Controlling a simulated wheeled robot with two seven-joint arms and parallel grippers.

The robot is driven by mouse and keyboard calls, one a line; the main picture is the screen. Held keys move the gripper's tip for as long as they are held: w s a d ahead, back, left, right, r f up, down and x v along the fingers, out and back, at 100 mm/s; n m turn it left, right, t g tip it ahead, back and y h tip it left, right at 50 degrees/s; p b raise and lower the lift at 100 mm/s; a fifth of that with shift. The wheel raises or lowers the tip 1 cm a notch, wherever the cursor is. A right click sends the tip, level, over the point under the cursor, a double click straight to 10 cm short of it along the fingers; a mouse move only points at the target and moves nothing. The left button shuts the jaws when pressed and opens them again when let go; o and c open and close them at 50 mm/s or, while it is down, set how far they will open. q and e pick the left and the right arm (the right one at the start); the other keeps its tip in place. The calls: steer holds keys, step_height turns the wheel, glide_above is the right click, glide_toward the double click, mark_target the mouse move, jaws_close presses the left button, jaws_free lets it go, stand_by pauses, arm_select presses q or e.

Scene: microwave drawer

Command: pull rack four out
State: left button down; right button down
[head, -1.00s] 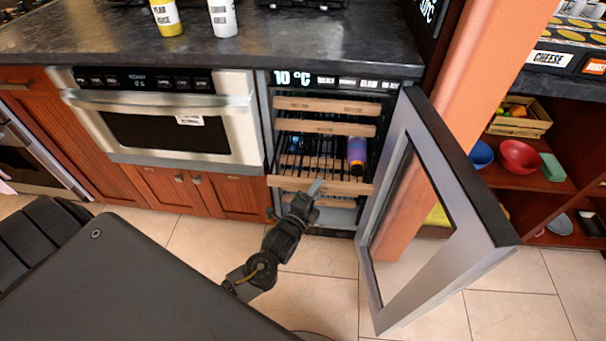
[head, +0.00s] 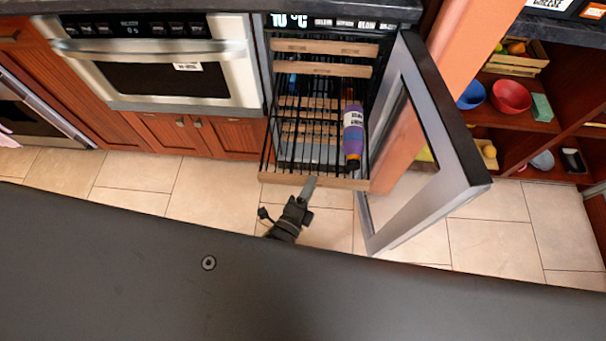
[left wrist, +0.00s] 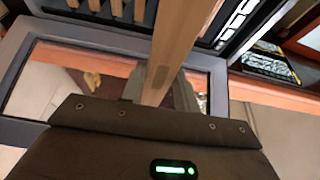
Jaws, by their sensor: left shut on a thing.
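The cooler (head: 267,90) stands open, with its wire racks behind wooden front bars. One lower rack, with wooden front bar (head: 335,182), is slid well out past the two upper bars and carries a purple bottle (head: 353,135) lying on its right side. Which number this rack has I cannot tell for sure. My left gripper (head: 309,184) is shut on this front bar near its middle. My right gripper is not in view.
The cooler's glass door (head: 440,130) hangs open on the right, near the rack's right side. A stainless oven (head: 160,70) sits left of the cooler. Open shelves with bowls (head: 511,96) stand at the far right. Tiled floor (head: 200,190) is free in front.

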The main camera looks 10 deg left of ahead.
arm_select(q)
steer(key=shift+s, duration=0.2)
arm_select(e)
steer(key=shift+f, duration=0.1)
arm_select(q)
steer(key=c, duration=1)
jaws_free()
steer(key=shift+c, duration=0.2)
steer(key=v, duration=1)
steer(key=shift+s+a, duration=0.15)
steer(key=shift+s, duration=0.2)
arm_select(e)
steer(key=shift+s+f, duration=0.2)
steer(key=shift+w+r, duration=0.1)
